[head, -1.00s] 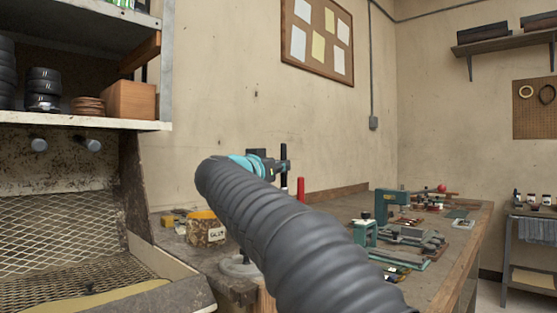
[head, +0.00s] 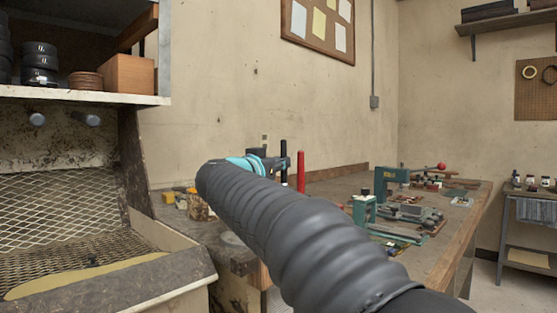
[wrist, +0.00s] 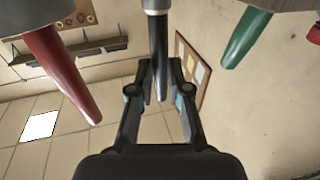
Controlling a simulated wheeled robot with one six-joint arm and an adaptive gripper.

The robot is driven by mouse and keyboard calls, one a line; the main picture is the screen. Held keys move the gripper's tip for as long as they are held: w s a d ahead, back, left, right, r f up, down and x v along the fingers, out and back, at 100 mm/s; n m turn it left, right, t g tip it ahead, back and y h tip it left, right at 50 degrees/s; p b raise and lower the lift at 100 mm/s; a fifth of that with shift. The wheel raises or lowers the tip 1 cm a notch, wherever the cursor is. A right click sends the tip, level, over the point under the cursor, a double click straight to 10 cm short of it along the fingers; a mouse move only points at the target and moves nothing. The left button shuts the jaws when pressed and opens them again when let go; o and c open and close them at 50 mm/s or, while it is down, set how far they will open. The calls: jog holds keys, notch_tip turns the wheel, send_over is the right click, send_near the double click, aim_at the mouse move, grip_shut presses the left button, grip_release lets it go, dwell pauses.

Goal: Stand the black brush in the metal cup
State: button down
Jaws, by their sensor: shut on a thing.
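My gripper (wrist: 160,95) is shut on the black brush (wrist: 157,45), whose dark handle runs between the fingers and meets a silver collar at the top of the wrist view. In the head view the black brush (head: 284,160) stands roughly upright at the end of my arm, beside a red handle (head: 300,172) on its right. That red handle (wrist: 62,75) and a green handle (wrist: 245,38) flank the brush, apart from it, in the wrist view. I cannot make out the metal cup; my dark arm covers part of the bench.
The bench (head: 335,188) carries a teal machine (head: 390,180) and tools at the right. A yellowed pot (head: 198,207) and small yellow pieces stand left of my arm. A mesh-backed booth (head: 60,215) and a shelf (head: 80,96) fill the left side.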

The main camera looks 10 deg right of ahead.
jog(key=shift+f, duration=0.15)
jog(key=c, duration=1)
grip_release()
jog(key=shift+c, duration=0.2)
notch_tip(320, 180, up, 10)
dwell(0.3)
